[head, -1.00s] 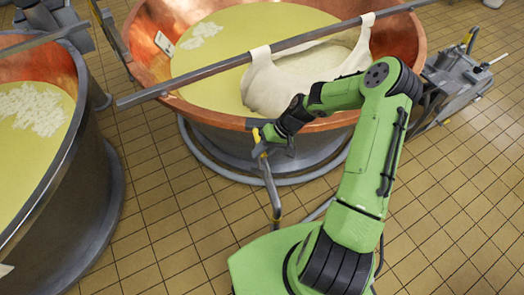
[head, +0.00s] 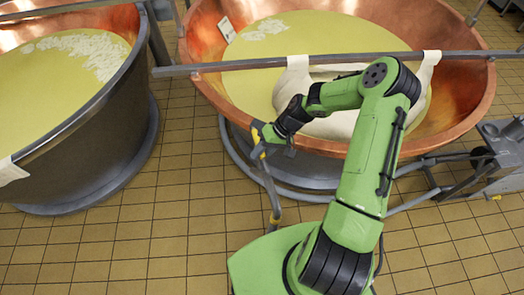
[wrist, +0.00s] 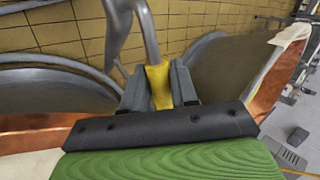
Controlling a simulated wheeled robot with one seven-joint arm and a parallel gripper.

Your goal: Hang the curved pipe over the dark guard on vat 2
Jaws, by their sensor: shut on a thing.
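My gripper (head: 268,140) is shut on the yellow part of the curved pipe (head: 269,187). The pipe is thin and grey and hangs down from my gripper in the head view, in front of the near vat's outer wall. In the wrist view my gripper (wrist: 159,88) has its two dark fingers on either side of the pipe's yellow part (wrist: 160,82). The grey bent pipe (wrist: 147,30) runs on upward there. One copper vat (head: 480,108) stands behind my arm, another vat (head: 100,135) at left. No number shows on either, and I cannot make out the dark guard.
A long grey bar (head: 235,64) lies across the near vat, with white cloth (head: 292,85) hanging from it into the pale yellow liquid. A grey wheeled machine (head: 500,150) stands at right. Tiled floor (head: 185,190) is free between the vats.

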